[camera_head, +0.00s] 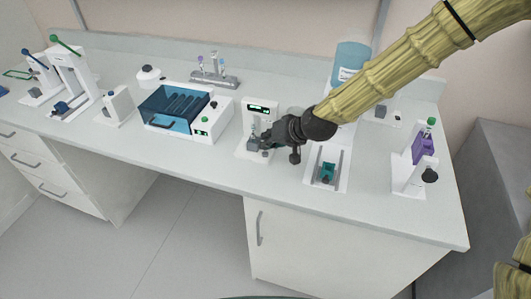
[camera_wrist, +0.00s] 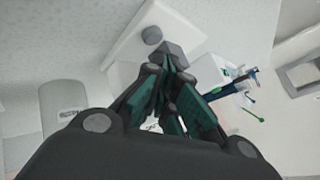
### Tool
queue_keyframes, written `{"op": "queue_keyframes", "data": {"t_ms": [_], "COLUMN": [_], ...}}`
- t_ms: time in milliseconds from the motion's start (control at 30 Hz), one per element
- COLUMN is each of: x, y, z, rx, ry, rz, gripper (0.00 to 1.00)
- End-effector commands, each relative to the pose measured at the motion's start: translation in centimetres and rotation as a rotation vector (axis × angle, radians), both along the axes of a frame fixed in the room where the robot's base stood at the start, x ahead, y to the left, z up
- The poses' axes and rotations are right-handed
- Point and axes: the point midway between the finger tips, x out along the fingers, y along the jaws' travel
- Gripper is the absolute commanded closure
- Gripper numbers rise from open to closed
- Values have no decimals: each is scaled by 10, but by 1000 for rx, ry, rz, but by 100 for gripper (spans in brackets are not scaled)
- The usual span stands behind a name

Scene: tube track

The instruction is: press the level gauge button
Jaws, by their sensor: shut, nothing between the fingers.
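A white upright device with a small lit green display (camera_head: 262,110) stands near the middle of the bench; it appears to be the level gauge. In the wrist view its white base (camera_wrist: 125,32) shows a round grey knob (camera_wrist: 152,35) and a grey block (camera_wrist: 172,50). My gripper (camera_head: 266,142) is shut and empty, low in front of the device's right side. In the wrist view the closed green-padded fingertips (camera_wrist: 170,66) are right by the grey block; I cannot tell whether they touch it. The gripper hides part of the device's base in the head view.
A white machine with a blue lid (camera_head: 178,105) stands left of the device. A white slotted tray with a teal block (camera_head: 327,172) lies just right of my gripper. The bench's front strip is clear.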

Motion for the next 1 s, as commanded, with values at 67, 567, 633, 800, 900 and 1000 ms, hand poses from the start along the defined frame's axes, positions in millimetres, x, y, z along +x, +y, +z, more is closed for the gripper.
{"op": "queue_keyframes", "data": {"t_ms": [67,567,633,800,900,1000], "x": [0,0,0,0,0,0], "y": [0,0,0,0,0,0], "z": [0,-4,-6,-9,-8,-8], "rx": [0,0,0,0,0,0], "ry": [0,0,1,0,0,0], "rz": [0,0,1,0,0,0], "gripper": [100,100,100,100,100,100]}}
